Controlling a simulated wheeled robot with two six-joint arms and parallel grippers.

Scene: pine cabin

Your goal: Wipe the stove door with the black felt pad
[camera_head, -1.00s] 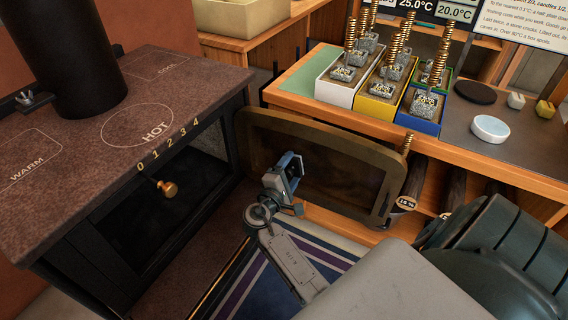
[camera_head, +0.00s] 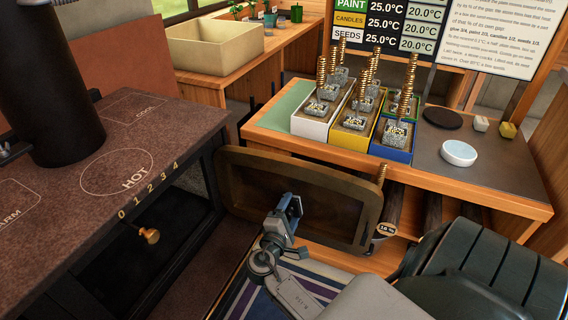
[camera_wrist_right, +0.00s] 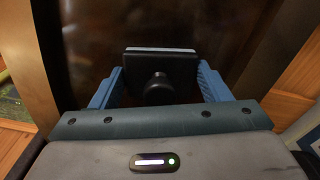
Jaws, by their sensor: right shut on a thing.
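The stove door (camera_head: 231,178) stands swung open in the head view, with a brown frame, a dark pane and a brass coil handle (camera_head: 381,173) at its right end. My right gripper (camera_head: 291,207) is in front of the pane, left of its middle. My left gripper is not in view.
The stove (camera_head: 60,190), with a flue pipe and brass knob (camera_head: 151,236), stands left. Behind the door, a wooden bench (camera_head: 520,195) bears bins of coil-handled blocks (camera_head: 309,128), a black disc (camera_head: 442,118) and a white round dish (camera_head: 459,153).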

